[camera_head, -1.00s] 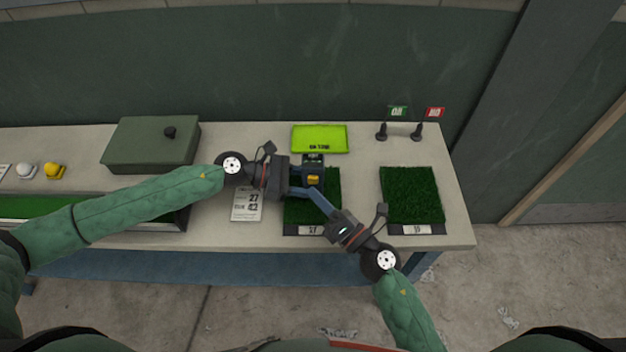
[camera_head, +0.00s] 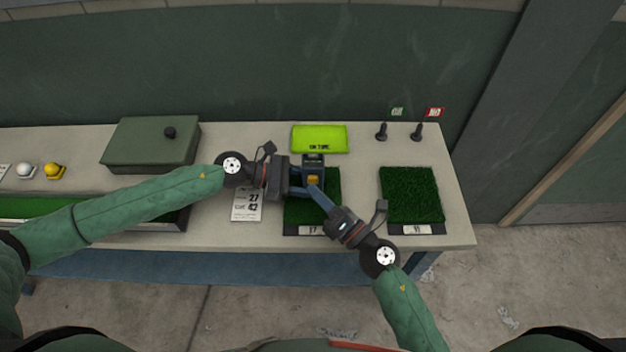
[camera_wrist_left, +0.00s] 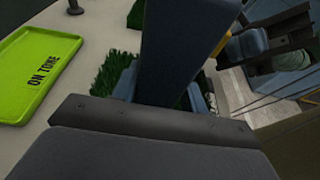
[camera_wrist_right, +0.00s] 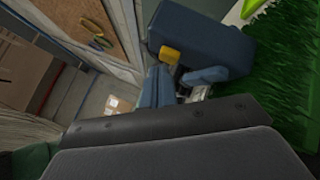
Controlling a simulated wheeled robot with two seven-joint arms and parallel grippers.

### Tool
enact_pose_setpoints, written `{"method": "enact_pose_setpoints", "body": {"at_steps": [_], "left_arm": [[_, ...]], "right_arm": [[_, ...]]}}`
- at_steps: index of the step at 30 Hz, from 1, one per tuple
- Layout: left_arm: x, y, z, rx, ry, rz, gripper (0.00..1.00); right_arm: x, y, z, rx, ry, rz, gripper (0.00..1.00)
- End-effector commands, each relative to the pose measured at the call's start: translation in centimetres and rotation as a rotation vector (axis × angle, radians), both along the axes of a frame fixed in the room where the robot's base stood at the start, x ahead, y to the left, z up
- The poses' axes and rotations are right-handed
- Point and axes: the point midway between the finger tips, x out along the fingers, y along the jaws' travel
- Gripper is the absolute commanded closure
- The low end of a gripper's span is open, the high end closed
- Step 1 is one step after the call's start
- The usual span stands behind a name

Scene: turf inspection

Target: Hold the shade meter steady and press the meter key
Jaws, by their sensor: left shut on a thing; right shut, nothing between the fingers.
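The shade meter (camera_head: 313,162) is a dark blue-grey box with a yellow key (camera_head: 313,180), held over the left turf sample (camera_head: 328,215). My left gripper (camera_head: 302,181) comes in from the left and is shut on the meter. My right gripper (camera_head: 315,190) is shut and empty, its fingertips at the yellow key's near edge. In the right wrist view the meter (camera_wrist_right: 205,42) and its yellow key (camera_wrist_right: 169,54) show close to my fingers; I cannot tell whether they touch the key.
A lime tray marked "ON TONE" (camera_head: 319,139) lies behind the meter. A second turf sample (camera_head: 411,196) is at right, with green (camera_head: 397,112) and red (camera_head: 434,113) flags behind. A numbered card (camera_head: 246,205) and a green box (camera_head: 152,146) are left.

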Motion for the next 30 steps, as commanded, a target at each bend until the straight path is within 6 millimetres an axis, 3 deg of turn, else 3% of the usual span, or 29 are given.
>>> {"method": "enact_pose_setpoints", "body": {"at_steps": [30], "left_arm": [[-0.01,0.0,0.01,0.0,0.0,0.0,0.69]], "right_arm": [[0.81,-0.01,0.01,0.001,0.0,-0.001,1.0]]}}
